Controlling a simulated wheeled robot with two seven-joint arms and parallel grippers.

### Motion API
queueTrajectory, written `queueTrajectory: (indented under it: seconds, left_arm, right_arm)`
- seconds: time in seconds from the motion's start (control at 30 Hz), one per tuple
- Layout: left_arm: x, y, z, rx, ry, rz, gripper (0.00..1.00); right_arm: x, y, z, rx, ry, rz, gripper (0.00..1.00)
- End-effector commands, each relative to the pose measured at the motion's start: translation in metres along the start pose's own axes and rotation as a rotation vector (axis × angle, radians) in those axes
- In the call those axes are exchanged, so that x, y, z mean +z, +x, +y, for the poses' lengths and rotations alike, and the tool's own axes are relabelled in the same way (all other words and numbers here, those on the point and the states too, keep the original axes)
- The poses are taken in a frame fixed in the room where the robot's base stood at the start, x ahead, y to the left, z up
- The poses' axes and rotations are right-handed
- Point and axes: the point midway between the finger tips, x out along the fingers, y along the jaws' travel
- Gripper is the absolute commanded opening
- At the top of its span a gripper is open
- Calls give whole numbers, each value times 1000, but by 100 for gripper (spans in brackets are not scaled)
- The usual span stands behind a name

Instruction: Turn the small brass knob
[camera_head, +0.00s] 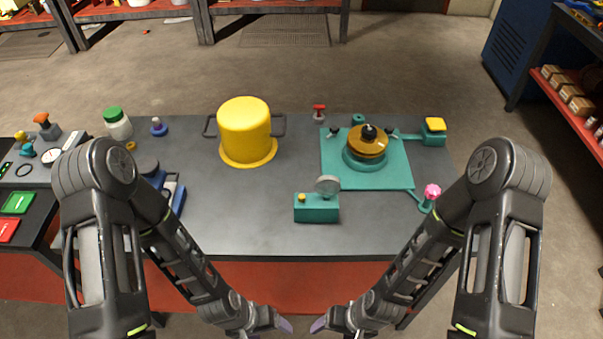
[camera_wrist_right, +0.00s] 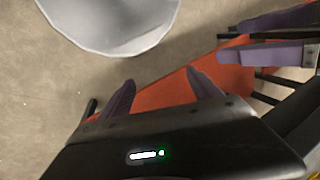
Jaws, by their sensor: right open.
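A small yellow, brass-like knob (camera_head: 301,198) sits on top of a teal block (camera_head: 317,209) near the bench's front edge. A round grey disc (camera_head: 327,185) stands at the block's right end. My right gripper (camera_head: 319,326) is low in front of the bench, away from the knob. In the right wrist view its purple fingers (camera_wrist_right: 163,92) are apart with nothing between them. My left gripper (camera_head: 286,325) is beside it at the bottom of the head view. Its fingers (camera_wrist_right: 266,38) show apart in the right wrist view.
A yellow pot (camera_head: 245,130) stands on the grey bench (camera_head: 240,225) behind and left of the block. A pink knob (camera_head: 432,191) is right. Clear bench lies left of the block.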

Motion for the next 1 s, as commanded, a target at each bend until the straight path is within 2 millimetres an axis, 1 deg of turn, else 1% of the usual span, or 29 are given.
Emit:
queueTrajectory:
  seconds: [0.03,0.13,0.23,0.47,0.5,0.57,0.67,0.73,0.77,0.83,0.9,1.0]
  left_arm:
    - [2,-28,9,-3,-2,-4,73]
    - [4,-42,13,-8,-5,-10,73]
    - [5,-46,13,-10,-7,-13,73]
    - [5,-43,12,-11,-7,-13,73]
    - [5,-44,12,-10,-7,-13,73]
    - [4,-42,12,-10,-7,-13,73]
    - [4,-28,8,-7,-5,-9,73]
    - [3,-13,4,-3,-3,-4,73]
    - [2,-7,3,-2,-2,-2,73]
    - [2,3,1,2,0,2,73]
    - [2,6,0,5,2,5,73]
    - [2,3,2,6,3,6,73]
  right_arm:
    - [2,-28,-9,3,2,-4,73]
    - [4,-42,-13,7,5,-10,73]
    - [4,-46,-14,9,6,-12,73]
    - [4,-44,-12,10,7,-12,73]
    - [4,-44,-12,10,7,-12,72]
    - [4,-42,-12,10,7,-12,67]
    - [4,-28,-8,7,5,-9,59]
    - [3,-13,-4,3,3,-4,53]
    - [2,-7,-3,2,2,-2,51]
    - [2,3,-1,-2,0,3,51]
    - [1,6,0,-5,-2,5,51]
    - [2,3,-2,-6,-3,6,51]
